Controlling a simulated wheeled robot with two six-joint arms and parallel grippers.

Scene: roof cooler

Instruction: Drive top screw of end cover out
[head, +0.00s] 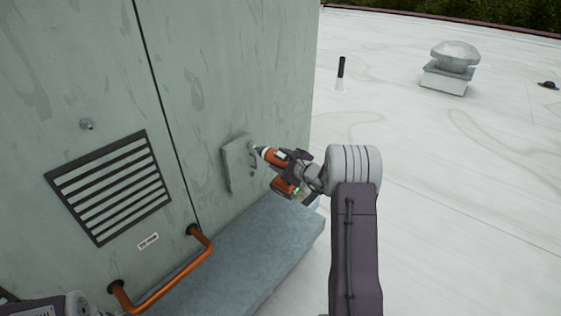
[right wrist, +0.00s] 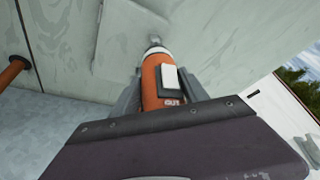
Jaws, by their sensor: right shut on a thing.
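The end cover (head: 238,164) is a small grey-green plate on the cooler's wall, right of the louvred vent. It also shows in the right wrist view (right wrist: 125,40). My right gripper (head: 298,172) is shut on an orange power screwdriver (head: 272,156) with a dark body.
The cooler's wall (head: 230,60) fills the left, with a louvred vent (head: 112,187) and a copper pipe (head: 180,270) low down. A grey-blue slab (head: 250,255) lies below the cover. White roof with a vent cap (head: 452,65) lies open at right.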

